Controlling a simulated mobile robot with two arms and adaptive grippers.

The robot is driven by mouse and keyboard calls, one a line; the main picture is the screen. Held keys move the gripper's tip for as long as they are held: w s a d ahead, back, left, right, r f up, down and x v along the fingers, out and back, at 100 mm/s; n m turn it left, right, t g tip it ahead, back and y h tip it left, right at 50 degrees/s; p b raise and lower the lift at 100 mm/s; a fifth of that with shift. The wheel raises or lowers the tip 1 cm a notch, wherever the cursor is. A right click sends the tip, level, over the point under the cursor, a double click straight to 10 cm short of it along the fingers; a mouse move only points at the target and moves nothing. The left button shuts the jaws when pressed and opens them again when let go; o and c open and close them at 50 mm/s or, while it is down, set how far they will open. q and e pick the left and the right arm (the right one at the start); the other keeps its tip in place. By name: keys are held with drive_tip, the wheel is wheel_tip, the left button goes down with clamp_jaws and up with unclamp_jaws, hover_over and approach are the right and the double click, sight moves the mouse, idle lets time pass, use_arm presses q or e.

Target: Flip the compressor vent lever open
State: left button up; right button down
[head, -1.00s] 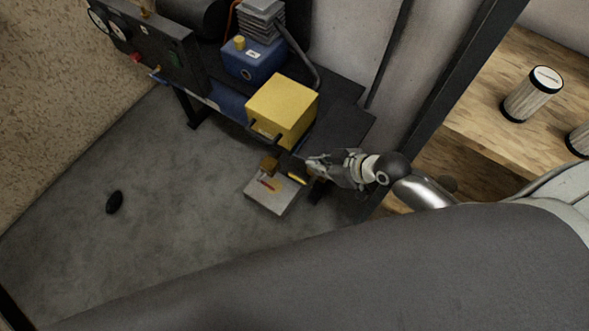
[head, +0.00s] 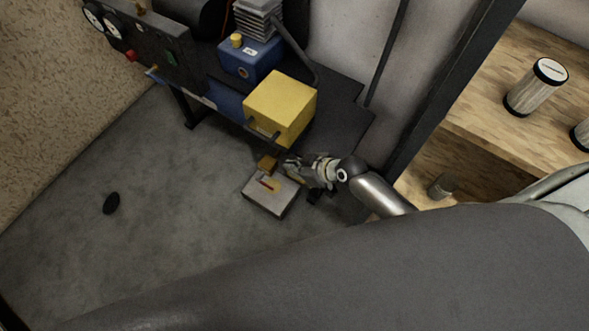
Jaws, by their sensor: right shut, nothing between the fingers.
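The compressor (head: 251,62) stands on a dark bench at the top, with a blue body and a finned top. A small grey box (head: 270,200) sits low in front of the bench and carries a small red-and-yellow lever-like piece (head: 268,184). A brass-coloured block (head: 267,162) is at the box's back edge. I cannot tell for certain which part is the vent lever. My right gripper (head: 289,168) is shut and empty, just right of the brass block and above the box's back right corner. I cannot tell whether it touches either. My left gripper is out of view.
A yellow box (head: 281,108) stands on the bench edge just behind my right gripper. A dark gauge panel (head: 140,45) is at the upper left. A wooden shelf (head: 490,110) with filter cartridges (head: 536,87) is at the right. The grey floor (head: 180,210) at left is mostly clear.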

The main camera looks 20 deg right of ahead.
drive_tip(key=shift+f, duration=0.5)
drive_tip(key=shift+r, duration=0.1)
